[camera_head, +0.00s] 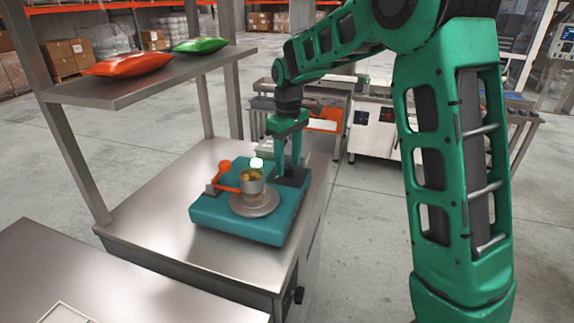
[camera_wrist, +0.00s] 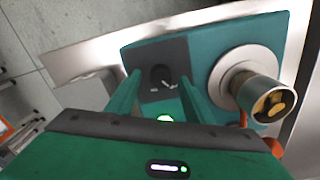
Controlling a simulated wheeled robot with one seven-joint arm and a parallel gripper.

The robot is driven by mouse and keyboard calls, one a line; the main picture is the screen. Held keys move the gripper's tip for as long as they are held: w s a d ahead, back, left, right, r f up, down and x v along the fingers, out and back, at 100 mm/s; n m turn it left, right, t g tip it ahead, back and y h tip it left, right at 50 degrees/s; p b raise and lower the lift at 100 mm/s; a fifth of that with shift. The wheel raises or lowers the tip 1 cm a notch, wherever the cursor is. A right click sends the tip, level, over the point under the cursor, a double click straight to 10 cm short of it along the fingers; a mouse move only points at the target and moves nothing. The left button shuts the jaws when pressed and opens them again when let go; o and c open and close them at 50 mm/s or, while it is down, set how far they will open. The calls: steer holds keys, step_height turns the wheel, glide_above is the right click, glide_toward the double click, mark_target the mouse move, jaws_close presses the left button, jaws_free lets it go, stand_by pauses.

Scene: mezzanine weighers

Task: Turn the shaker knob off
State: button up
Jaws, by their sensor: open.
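The shaker (camera_head: 237,222) is a teal box on the steel bench, with a round metal plate (camera_head: 255,203) and a metal cup (camera_head: 252,182) on top. In the wrist view its knob (camera_wrist: 160,75) is a dark round dial on a black panel (camera_wrist: 178,53), with white marks beside it. My gripper (camera_head: 288,171) points down over the panel at the shaker's back right corner. In the wrist view my gripper (camera_wrist: 158,88) is open, with one finger on each side of the knob and a gap to it. I cannot tell the fingers' height above the panel.
An orange clamp arm (camera_head: 224,174) stands by the cup. The steel bench (camera_head: 150,215) is bare left of the shaker. A shelf (camera_head: 140,88) above holds a red bag (camera_head: 128,64) and a green bag (camera_head: 201,45). White machines (camera_head: 372,127) stand behind.

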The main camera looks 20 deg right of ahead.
mark_target(288, 167)
step_height(288, 167, up, 10)
steer(key=shift+f, duration=0.2)
stand_by(0.4)
steer(key=s+d+m, duration=0.4)
steer(key=s+d, duration=0.6)
steer(key=s, duration=0.1)
steer(key=s+d+f+m, duration=0.2)
steer(key=s+f+m, duration=0.1)
steer(key=s, duration=0.6)
steer(key=s+d+f+m, duration=0.3)
steer(key=s, duration=0.7)
steer(key=s+d+f+m, duration=0.2)
steer(key=s+f, duration=0.1)
steer(key=s, duration=0.6)
steer(key=shift+s+d+f+m, duration=0.25)
steer(key=shift+s+d+m, duration=0.05)
steer(key=shift+s+m, duration=0.1)
